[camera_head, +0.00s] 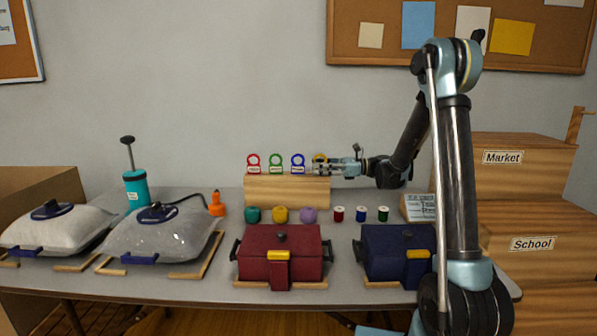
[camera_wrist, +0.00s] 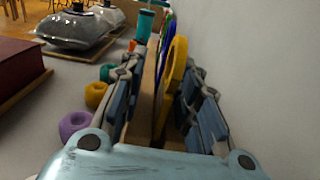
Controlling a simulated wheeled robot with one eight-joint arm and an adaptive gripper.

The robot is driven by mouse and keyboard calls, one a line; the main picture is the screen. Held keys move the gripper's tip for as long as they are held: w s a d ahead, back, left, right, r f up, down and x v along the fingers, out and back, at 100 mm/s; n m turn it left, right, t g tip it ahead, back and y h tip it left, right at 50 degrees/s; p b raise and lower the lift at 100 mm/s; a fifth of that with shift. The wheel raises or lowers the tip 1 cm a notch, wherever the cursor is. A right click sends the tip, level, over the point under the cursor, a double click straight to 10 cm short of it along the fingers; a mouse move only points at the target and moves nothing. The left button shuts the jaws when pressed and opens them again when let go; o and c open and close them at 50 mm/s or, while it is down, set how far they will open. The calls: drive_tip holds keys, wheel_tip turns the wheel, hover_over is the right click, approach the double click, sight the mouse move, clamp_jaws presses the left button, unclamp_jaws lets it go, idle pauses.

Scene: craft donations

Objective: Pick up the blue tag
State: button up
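The blue tag (camera_head: 298,170) stands upright on the wooden block (camera_head: 287,190), between the green tag (camera_head: 276,170) and the yellow tag (camera_head: 320,157). In the wrist view, the blue tag (camera_wrist: 166,46) is a thin sliver behind the yellow tag (camera_wrist: 179,62), mostly hidden by it. My gripper (camera_head: 314,170) is at the block's right end, its fingers pointing left, level with the tags. In the wrist view, its fingers are apart on either side of the yellow tag, with the blue tag farther ahead. The gripper is open and holds nothing.
A red tag (camera_head: 253,169) stands at the block's left end. Yarn balls (camera_head: 280,214) and thread spools (camera_head: 361,214) sit in front of the block. A dark red box (camera_head: 262,262) and a navy box (camera_head: 385,265) stand nearer. The wall (camera_wrist: 255,60) is close behind.

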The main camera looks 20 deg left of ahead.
sight(298, 166)
drive_tip(key=shift+w+x, duration=0.15)
drive_tip(key=shift+x, duration=1.25)
drive_tip(key=shift+w+x, duration=0.15)
drive_tip(key=shift+x, duration=1.2)
drive_tip(key=shift+a+f, duration=0.1)
drive_tip(key=shift+c, duration=0.6)
clamp_jaws()
